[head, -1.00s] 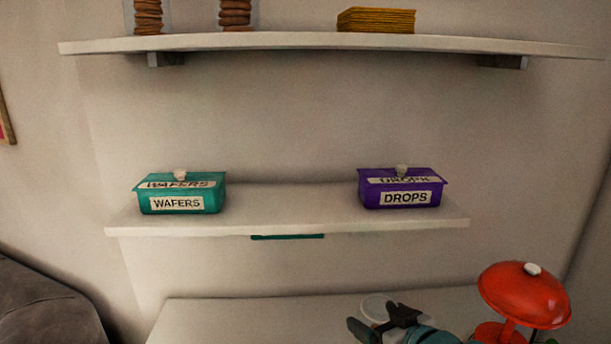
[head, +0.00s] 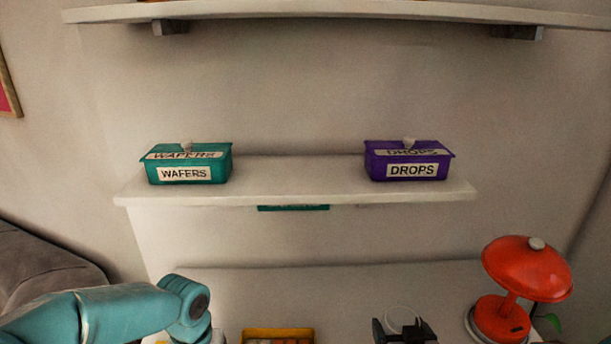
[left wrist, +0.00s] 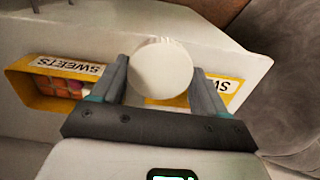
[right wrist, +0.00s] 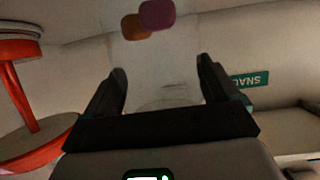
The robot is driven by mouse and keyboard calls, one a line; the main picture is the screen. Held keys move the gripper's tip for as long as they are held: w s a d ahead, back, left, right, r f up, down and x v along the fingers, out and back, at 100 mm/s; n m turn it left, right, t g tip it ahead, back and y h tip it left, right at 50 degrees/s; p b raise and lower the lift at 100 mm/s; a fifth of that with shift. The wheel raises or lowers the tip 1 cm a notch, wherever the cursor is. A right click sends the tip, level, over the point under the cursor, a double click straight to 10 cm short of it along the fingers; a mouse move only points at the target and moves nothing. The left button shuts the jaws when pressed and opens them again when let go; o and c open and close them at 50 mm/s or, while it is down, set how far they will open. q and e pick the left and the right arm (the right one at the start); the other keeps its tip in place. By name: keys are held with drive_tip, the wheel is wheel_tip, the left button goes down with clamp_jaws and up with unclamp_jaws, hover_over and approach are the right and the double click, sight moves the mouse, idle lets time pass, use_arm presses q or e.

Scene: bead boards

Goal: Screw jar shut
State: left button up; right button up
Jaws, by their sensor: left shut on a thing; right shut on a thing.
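A round white lid (left wrist: 161,72) sits between the fingers of my left gripper (left wrist: 160,64) in the left wrist view, and the gripper is shut on it. In the head view only my left arm shows at the lower left; its fingers are out of frame. My right gripper (head: 402,326) is shut on a clear jar, whose round rim (head: 402,312) shows faintly in the head view. In the right wrist view the clear jar (right wrist: 165,60) is between the fingers, with an orange and a purple sweet in it. The lid and jar are apart.
WAFERS (head: 186,163) and DROPS (head: 409,161) boxes stand on the shelf (head: 300,180).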

drive_tip(key=shift+r, duration=0.1)
drive_tip(key=shift+a, duration=0.15)
idle(0.3)
drive_tip(key=s+a+r, duration=0.1)
drive_tip(key=a+r, duration=0.1)
drive_tip(key=a, duration=0.7)
drive_tip(key=s+a+r, duration=0.2)
drive_tip(key=a+r, duration=0.1)
drive_tip(key=a, duration=0.7)
drive_tip(key=shift+s+a, duration=0.15)
drive_tip(key=shift+s, duration=0.05)
drive_tip(key=shift+f, duration=0.1)
